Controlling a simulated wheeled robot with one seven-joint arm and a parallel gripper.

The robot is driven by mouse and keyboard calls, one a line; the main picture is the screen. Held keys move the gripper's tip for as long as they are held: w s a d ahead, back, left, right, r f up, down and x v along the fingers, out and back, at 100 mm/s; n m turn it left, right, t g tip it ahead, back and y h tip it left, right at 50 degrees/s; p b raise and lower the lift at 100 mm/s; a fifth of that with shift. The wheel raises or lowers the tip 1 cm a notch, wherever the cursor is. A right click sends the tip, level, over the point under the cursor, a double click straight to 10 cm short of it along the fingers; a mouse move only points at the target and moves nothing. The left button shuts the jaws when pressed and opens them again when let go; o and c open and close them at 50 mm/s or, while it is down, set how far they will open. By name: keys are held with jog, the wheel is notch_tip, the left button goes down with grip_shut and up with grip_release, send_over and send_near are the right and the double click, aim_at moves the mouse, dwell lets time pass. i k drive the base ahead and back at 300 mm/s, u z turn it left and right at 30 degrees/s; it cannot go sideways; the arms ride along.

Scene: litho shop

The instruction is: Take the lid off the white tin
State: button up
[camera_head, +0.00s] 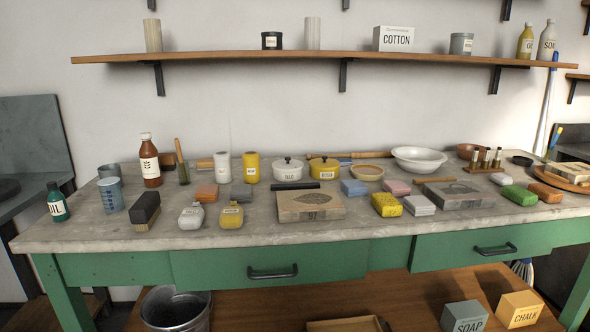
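A round white lidded tin (287,174) with a dark label stands upright toward the back middle of the table. Its white lid (288,162) with a small dark knob sits on top. A matching yellow lidded tin (323,169) stands just to its right. A taller white cylinder container (222,167) stands to its left, beside a yellow one (251,167). A small white labelled container (191,217) is at the front left, next to a yellow one (231,215). My gripper is not in view.
The grey-topped table (390,229) is crowded. A stone block (310,207) with a black bar behind it lies in front of the white tin. A brown bottle (149,162) stands at left, a white bowl (419,158) at right. A wooden shelf (420,59) hangs above.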

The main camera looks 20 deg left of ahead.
aim_at(288, 164)
jog(key=k, duration=0.65)
jog(key=u, duration=0.55)
jog(key=i, duration=0.75)
jog(key=u, duration=0.6)
jog(key=i, duration=0.85)
jog(key=z, duration=0.1)
